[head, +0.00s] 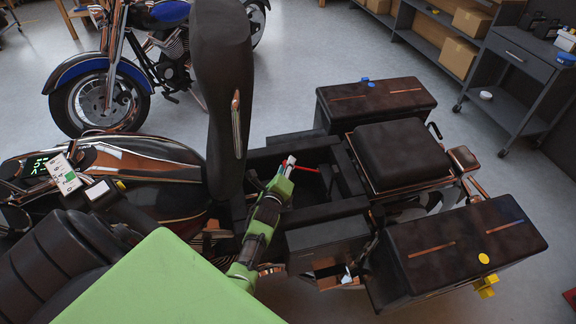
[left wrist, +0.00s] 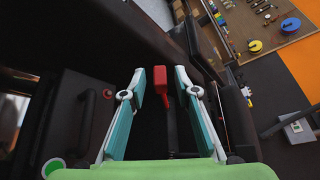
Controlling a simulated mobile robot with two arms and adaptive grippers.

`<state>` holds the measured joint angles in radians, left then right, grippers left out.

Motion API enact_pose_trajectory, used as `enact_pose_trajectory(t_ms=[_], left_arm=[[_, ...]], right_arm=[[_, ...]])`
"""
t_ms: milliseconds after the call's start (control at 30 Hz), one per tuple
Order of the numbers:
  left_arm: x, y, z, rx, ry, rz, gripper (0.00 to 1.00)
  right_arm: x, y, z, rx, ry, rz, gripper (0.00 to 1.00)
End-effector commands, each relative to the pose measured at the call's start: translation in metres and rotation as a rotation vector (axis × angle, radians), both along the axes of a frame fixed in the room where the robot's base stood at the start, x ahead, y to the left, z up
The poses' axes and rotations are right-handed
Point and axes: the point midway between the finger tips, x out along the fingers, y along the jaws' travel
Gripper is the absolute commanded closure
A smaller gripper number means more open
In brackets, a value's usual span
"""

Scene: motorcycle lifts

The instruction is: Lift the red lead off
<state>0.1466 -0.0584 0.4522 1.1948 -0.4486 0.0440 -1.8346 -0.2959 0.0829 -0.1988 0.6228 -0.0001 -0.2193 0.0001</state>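The red lead (head: 305,169) shows as a short red strip in the open bay under the raised seat of the near motorcycle. In the left wrist view the lead's red end (left wrist: 163,73) appears between my fingertips, with dark gaps on both sides. My left gripper (head: 287,165) reaches into the bay's near-left side, close to the red lead. Its two pale fingers (left wrist: 160,78) stand apart in the left wrist view. What the lead is attached to is too dark to tell. My right gripper is not in view.
The raised black seat (head: 222,75) stands upright left of the bay. The bay's dark frame walls are close around the gripper. Panniers (head: 376,100) and (head: 455,247) flank the rear seat (head: 398,152). A blue motorcycle (head: 105,95) stands behind, with shelving at the back right.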

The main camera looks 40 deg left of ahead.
Motion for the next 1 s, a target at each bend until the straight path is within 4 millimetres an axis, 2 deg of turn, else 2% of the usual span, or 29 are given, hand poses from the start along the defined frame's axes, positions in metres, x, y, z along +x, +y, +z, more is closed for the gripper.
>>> enact_pose_trajectory(t_ms=[200,533,633,667,1000], left_arm=[[0.017,0.007,-0.005,0.001,0.001,0.000,0.72],[0.020,0.008,-0.005,0.001,0.001,0.000,0.72],[0.020,0.008,-0.005,0.000,0.002,0.000,0.97],[0.020,0.008,-0.005,0.000,0.002,0.000,1.00],[0.021,0.005,-0.001,0.013,0.017,0.002,1.00]], right_arm=[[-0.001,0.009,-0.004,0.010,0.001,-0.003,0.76],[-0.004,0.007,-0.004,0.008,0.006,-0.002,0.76],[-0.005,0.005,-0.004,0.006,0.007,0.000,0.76],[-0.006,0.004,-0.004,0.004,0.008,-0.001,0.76],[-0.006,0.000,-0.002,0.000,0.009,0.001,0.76]])
